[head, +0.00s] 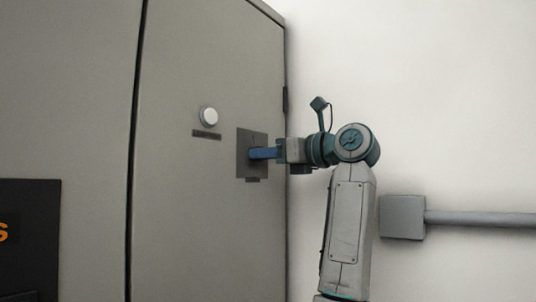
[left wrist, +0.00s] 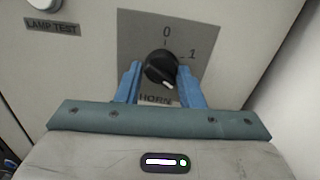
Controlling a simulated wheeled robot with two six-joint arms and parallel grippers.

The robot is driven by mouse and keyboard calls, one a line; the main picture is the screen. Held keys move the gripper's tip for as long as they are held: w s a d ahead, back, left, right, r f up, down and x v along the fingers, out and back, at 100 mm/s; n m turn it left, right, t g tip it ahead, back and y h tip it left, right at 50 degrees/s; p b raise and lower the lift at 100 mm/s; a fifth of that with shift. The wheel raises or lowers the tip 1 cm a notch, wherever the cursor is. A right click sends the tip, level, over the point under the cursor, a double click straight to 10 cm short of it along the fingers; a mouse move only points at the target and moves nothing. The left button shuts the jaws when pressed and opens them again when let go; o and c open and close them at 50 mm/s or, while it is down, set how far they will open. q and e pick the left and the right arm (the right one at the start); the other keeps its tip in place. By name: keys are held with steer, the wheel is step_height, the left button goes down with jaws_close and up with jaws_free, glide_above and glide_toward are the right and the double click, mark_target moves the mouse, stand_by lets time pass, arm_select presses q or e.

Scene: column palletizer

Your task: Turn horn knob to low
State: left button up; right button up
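The horn knob (left wrist: 160,68) is a round black knob with a white mark. It sits on a grey plate marked 0, 1 and HORN in the left wrist view. The white mark points down and to the right, away from the 0 and the 1. My left gripper (left wrist: 159,72) has its blue fingers on either side of the knob, close against it, and looks shut on it. In the head view, my left gripper (head: 253,154) reaches the plate (head: 244,140) and hides the knob. Part of the plate's lower edge is covered by the gripper. My right gripper is not in view.
A white lamp test button (head: 208,116) with a dark label is up and left of the plate. The grey cabinet door (head: 190,230) is flat and shut. A grey wall box (head: 402,217) with a pipe is right of my arm.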

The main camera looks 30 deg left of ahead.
arm_select(q)
steer(key=n, duration=1.1)
steer(key=shift+r+h, duration=0.2)
steer(key=shift+h, duration=0.1)
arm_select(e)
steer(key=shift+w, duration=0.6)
arm_select(q)
steer(key=shift+n+t, duration=0.3)
steer(key=o, duration=0.8)
steer(key=shift+o, duration=0.7)
steer(key=shift+w+f, duration=0.1)
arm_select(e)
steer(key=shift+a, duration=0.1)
